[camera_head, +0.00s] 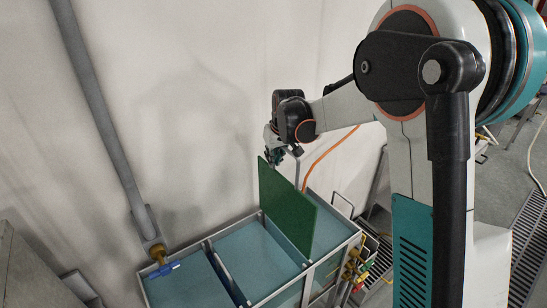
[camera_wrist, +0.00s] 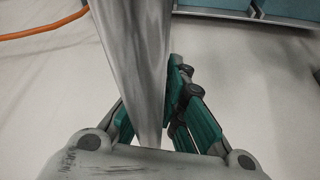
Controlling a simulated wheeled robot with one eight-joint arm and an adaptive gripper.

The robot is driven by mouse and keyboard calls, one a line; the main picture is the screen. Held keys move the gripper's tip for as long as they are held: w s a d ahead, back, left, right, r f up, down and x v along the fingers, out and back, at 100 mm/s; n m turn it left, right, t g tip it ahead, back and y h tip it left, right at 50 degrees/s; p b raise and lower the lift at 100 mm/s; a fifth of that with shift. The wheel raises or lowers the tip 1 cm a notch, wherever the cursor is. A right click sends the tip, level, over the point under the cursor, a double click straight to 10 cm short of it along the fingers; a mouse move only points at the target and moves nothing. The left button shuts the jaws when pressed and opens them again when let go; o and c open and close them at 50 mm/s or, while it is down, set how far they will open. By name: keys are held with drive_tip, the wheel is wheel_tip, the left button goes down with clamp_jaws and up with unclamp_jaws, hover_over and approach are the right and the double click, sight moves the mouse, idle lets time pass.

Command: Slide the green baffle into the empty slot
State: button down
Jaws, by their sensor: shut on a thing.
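The green baffle (camera_head: 287,207) is a flat upright panel above the tank in the head view. Its lower edge comes down at the right-hand part of the tank; whether it is inside guides or just above them I cannot tell. My gripper (camera_head: 275,154) is at the panel's top left corner and shut on it. In the wrist view my gripper's teal fingers (camera_wrist: 160,118) are on both sides of a grey tapering piece that I cannot identify. A grey crosswise divider rail (camera_head: 226,274) lies left of the baffle. The empty slot cannot be made out clearly.
The open tank (camera_head: 148,291) has a grey metal frame and blue-green surfaces inside. The pale wall (camera_head: 180,130) is close behind. A grey pipe (camera_head: 98,100) with a blue-handled valve (camera_head: 163,269) is at left. Brass valves (camera_head: 355,268) and an orange hose (camera_head: 328,152) are at right.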

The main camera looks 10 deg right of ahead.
idle(0.3)
wheel_tip(320, 180, down, 36)
drive_tip(key=b, duration=2.6)
drive_tip(key=shift+f, duration=0.2)
idle(1.8)
drive_tip(key=shift+f+b, duration=0.5)
drive_tip(key=shift+f, duration=0.15)
idle(0.9)
